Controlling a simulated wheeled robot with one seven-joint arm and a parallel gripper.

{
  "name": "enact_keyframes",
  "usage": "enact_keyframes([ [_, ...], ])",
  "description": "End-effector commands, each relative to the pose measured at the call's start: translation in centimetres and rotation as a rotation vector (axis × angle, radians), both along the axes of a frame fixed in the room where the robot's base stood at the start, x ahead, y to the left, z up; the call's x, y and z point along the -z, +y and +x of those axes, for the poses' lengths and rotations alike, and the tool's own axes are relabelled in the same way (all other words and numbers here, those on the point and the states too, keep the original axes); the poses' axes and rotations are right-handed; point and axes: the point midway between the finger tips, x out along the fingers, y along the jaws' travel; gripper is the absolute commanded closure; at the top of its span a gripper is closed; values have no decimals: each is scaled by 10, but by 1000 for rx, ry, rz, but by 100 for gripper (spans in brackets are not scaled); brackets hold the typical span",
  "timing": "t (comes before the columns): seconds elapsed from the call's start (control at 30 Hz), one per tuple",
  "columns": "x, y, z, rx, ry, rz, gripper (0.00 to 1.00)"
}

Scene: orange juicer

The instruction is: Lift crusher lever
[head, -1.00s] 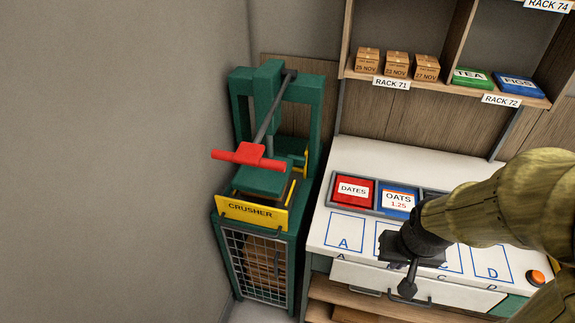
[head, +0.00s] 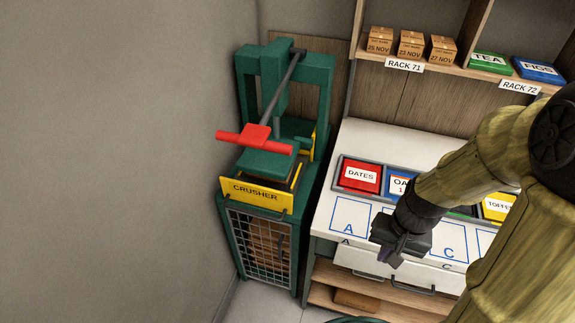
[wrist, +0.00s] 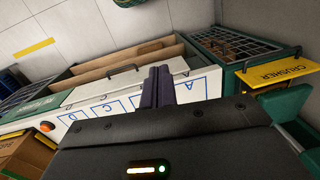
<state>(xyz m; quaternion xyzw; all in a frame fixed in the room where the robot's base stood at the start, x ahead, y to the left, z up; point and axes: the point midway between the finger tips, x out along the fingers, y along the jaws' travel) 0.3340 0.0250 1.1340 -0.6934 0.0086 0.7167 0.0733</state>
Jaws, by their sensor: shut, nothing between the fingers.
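The crusher (head: 262,200) is a green frame at the left with a yellow label plate. Its lever (head: 285,90) is a dark bar sloping down toward the front and ending in a red crossbar handle (head: 255,140). The handle sits low, just above the green press block. My gripper (head: 388,262) is right of the crusher, in front of the white counter, apart from the lever. In the wrist view my gripper (wrist: 158,88) has its fingers together with nothing between them. The crusher's yellow plate (wrist: 282,73) shows at the right there; the red handle does not show.
The white counter (head: 345,150) has lettered squares and a tray with DATES (head: 360,175) and other boxes. Drawers and a wooden shelf (head: 345,278) lie below. A grey wall (head: 110,150) stands close left of the crusher. Racks stand above the counter. Open air separates my gripper and the handle.

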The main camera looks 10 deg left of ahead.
Motion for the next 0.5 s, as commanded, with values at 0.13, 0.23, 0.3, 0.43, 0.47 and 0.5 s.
enact_keyframes([
  [0.13, 36, 28, -14, 88, 230, 113, 100],
  [0.23, 52, 51, -23, 148, 380, 201, 100],
  [0.3, 61, 68, -29, 192, 484, 269, 100],
  [0.43, 71, 101, -35, 274, 675, 407, 100],
  [0.47, 72, 108, -36, 294, 719, 442, 100],
  [0.5, 73, 118, -36, 319, 777, 490, 100],
])
